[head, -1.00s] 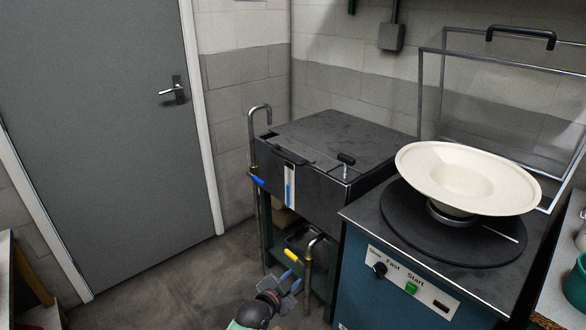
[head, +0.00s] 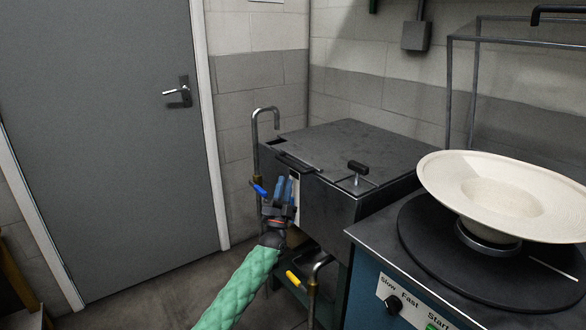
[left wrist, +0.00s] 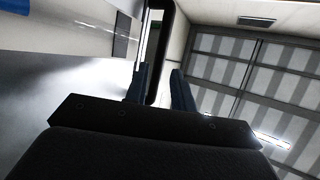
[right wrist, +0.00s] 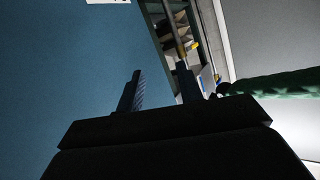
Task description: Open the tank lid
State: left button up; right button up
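The tank (head: 325,210) is a dark metal box in the corner, and its flat lid (head: 340,138) lies closed. A dark bar handle (head: 294,162) sits at the lid's front left edge. My left gripper (head: 284,186) is raised in front of the tank, just below this handle. In the left wrist view its fingers (left wrist: 160,85) are apart, and a dark looped handle (left wrist: 168,40) shows between and beyond them; I cannot tell whether they touch. My right gripper (right wrist: 160,82) is open and empty, facing a blue panel (right wrist: 70,80); it is outside the head view.
A black T-shaped knob (head: 358,168) stands on the tank's right side. A curved pipe (head: 256,130) with a blue-handled valve (head: 259,190) is at its left. A yellow-handled valve (head: 293,278) is below. The hat press (head: 385,275) with a cream hat form (head: 500,195) stands right.

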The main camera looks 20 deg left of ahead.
aim_at(289, 164)
pick_arm(q)
jog(key=shift+x, duration=3.75)
jog(key=shift+c, duration=0.3)
jog(key=shift+r, duration=0.1)
grip_shut()
